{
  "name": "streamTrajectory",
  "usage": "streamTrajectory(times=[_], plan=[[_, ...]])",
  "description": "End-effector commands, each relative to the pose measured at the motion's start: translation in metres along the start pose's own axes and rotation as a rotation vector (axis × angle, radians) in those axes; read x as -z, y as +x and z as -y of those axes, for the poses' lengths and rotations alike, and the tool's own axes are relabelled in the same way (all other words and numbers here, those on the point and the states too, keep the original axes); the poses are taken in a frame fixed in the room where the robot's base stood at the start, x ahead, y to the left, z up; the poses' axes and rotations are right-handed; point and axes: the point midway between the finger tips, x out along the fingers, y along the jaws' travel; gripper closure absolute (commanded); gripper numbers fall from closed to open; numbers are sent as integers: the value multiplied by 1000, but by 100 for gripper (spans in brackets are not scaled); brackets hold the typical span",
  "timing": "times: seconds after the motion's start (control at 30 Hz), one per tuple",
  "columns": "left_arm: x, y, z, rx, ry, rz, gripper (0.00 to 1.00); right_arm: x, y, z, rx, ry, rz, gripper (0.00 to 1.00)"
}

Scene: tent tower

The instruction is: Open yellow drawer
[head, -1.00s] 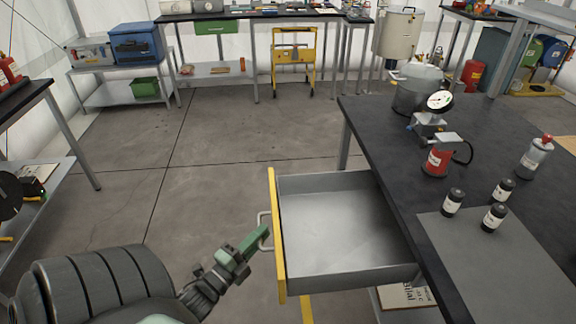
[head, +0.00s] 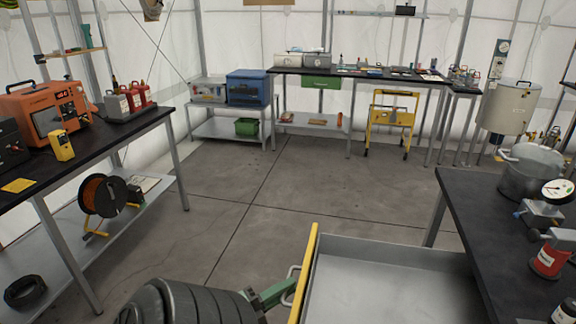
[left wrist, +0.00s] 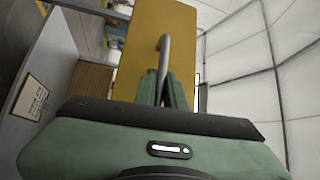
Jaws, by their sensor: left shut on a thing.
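The yellow drawer (head: 307,268) stands pulled out from the dark-topped table (head: 500,240) at the right, and its grey inside (head: 385,290) looks empty. Its yellow front faces left and has a metal bar handle (head: 291,282). My left gripper (head: 282,289) is at this handle, left of the drawer front. In the left wrist view, the green fingers (left wrist: 162,90) are shut around the handle (left wrist: 163,55), with the yellow front (left wrist: 150,30) just beyond. My right gripper is in no view.
A pot (head: 528,175), a gauge device (head: 545,205) and a red bottle (head: 548,258) stand on the right table. A left bench (head: 90,150) holds an orange case (head: 45,108). The floor (head: 240,210) between them is clear.

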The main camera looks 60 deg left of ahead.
Motion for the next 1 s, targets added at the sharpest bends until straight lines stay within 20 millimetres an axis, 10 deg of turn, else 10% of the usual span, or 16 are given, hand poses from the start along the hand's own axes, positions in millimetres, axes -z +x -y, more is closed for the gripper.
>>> streamTrajectory(times=[0.07, 0.47, 1.0], plan=[[0, 0, -1, -3, 0, 1, 81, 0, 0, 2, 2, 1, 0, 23], [0, -6, -2, -2, 0, 2, 80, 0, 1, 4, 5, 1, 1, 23], [0, -78, -2, -3, -1, 2, 80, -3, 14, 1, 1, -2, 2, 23]])
